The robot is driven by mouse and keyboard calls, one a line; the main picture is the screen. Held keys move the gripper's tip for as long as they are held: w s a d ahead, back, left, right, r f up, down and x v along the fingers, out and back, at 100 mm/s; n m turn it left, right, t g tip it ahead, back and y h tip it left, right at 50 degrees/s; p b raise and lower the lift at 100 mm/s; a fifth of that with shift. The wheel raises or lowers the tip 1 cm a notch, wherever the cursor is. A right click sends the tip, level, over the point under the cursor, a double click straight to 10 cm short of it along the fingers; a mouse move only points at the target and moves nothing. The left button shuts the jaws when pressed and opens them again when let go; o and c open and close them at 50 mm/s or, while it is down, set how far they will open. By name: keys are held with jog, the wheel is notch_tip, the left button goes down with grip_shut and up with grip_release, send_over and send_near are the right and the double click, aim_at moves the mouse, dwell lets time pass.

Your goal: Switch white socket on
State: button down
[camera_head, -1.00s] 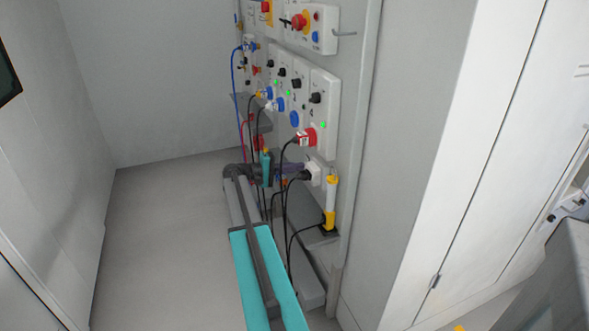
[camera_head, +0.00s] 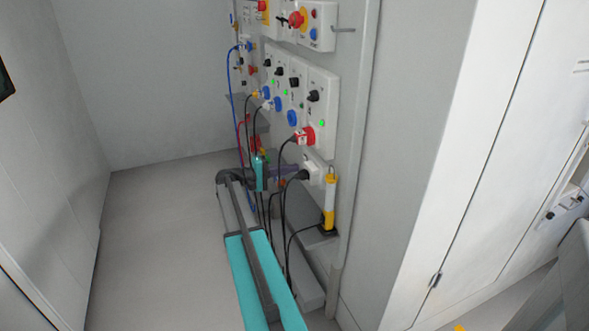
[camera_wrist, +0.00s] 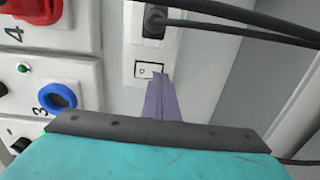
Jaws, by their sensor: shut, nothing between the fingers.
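The white socket (camera_head: 317,165) is low on the wall panel in the head view, with a black plug (camera_head: 304,176) in it. In the wrist view the white socket (camera_wrist: 119,72) fills the middle, with the plug (camera_wrist: 154,22) above a small rocker switch (camera_wrist: 149,69). My gripper's purple fingers (camera_wrist: 160,78) are shut with nothing between them. Their tips lie just below and right of the switch in the wrist view; I cannot tell whether they touch it. In the head view my gripper (camera_head: 293,170) is partly hidden by cables beside the socket.
A red socket (camera_head: 309,136) sits just above the white one. Black cables (camera_head: 284,210) hang in front of the panel, and cables cross the wrist view's upper right. Open floor (camera_head: 150,250) lies left.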

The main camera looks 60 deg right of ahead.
jog(key=f+v, duration=0.2)
jog(key=v, duration=0.9)
jog(key=shift+w+a+b, duration=0.25)
jog(key=shift+a+b, duration=0.05)
jog(key=shift+b, duration=0.05)
